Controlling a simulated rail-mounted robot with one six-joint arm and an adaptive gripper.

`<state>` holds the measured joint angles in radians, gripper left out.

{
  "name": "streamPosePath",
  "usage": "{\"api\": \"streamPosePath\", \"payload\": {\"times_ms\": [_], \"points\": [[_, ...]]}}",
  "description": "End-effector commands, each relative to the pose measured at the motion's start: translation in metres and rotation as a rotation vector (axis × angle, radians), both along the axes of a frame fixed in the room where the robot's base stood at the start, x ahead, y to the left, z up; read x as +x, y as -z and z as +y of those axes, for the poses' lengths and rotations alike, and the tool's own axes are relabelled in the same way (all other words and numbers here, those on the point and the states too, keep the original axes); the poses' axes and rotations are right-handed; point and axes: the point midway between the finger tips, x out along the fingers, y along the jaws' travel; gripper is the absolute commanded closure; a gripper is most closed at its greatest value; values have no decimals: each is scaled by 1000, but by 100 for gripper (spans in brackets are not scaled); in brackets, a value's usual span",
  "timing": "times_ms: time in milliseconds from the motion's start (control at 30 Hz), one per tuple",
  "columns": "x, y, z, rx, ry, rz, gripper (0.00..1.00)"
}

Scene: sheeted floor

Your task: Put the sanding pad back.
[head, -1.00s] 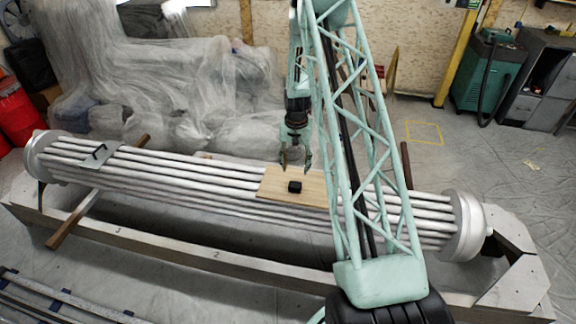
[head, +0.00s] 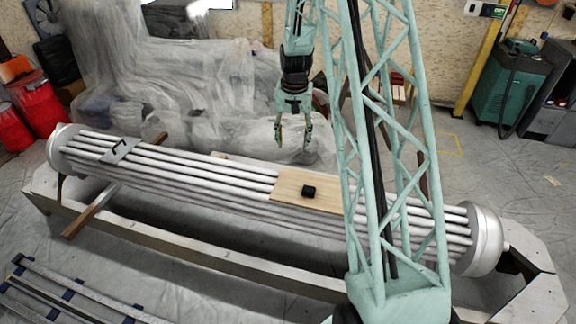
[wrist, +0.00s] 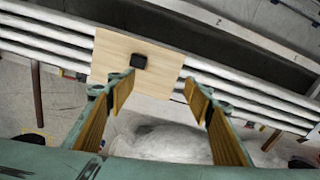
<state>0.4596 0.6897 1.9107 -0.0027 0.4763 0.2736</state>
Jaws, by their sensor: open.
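A small black block (head: 308,191), which I take to be the sanding pad, rests on a light wooden board (head: 331,203) lying across the pale tubes of the long bundle. In the wrist view the black block (wrist: 138,61) sits near the middle of the wooden board (wrist: 112,55), with nothing gripping it. My gripper (head: 293,146) points downward, open and empty, raised apart from the block and slightly to its left in the head view. In the wrist view its fingers (wrist: 156,86) are spread, with the board beyond them.
A grey plate with a dark handle (head: 119,151) lies on the tubes at left. The tube bundle (head: 220,175) rests on a long grey frame (head: 220,255). Sheeted objects (head: 190,100) stand behind. A green machine (head: 506,85) stands at right. Open floor shows in front.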

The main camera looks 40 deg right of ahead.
Motion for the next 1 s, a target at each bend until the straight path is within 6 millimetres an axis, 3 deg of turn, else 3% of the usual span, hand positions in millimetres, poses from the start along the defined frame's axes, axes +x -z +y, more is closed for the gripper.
{"api": "streamPosePath", "payload": {"times_ms": [400,1000], "points": [[-15,-91,52,-17,-88,-32,53],[-61,-200,127,-40,-211,-75,53]]}}
